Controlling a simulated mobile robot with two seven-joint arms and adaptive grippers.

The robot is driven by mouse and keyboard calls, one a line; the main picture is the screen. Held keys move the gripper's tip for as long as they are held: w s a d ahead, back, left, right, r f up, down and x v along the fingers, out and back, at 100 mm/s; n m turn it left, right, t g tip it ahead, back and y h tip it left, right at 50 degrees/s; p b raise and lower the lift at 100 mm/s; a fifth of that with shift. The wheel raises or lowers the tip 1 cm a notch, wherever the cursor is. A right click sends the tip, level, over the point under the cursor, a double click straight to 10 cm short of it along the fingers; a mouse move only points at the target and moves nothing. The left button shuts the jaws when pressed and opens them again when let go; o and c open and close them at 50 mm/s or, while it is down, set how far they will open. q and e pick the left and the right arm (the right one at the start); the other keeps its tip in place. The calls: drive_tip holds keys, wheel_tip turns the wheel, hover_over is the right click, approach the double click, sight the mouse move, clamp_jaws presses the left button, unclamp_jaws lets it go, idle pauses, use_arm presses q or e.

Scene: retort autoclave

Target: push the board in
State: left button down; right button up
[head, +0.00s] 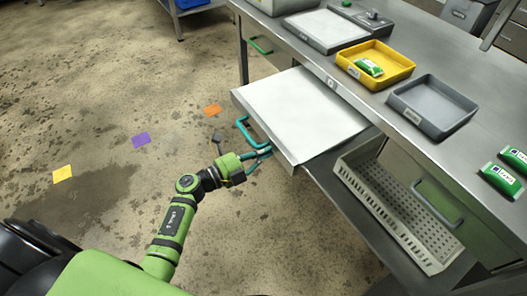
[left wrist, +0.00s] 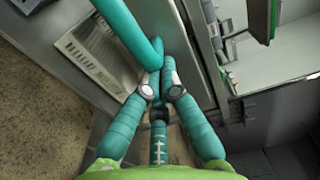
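A white pull-out board (head: 303,112) sticks out from under the steel worktop, with a teal bar handle (head: 243,131) on its front edge. My left gripper (head: 262,154) is at the near end of this handle, low in front of the board. In the left wrist view, the teal fingers (left wrist: 160,88) of my left gripper close in on the teal handle (left wrist: 135,35), which runs down between their tips. The exact contact is partly hidden by the fingers. My right gripper is not in view.
A yellow tray (head: 404,63) with a green pack and a grey tray (head: 401,103) stand on the worktop (head: 460,135). A perforated light crate (head: 365,200) sits on the shelf below, right of the board. The floor (head: 105,105) on the left is mostly clear.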

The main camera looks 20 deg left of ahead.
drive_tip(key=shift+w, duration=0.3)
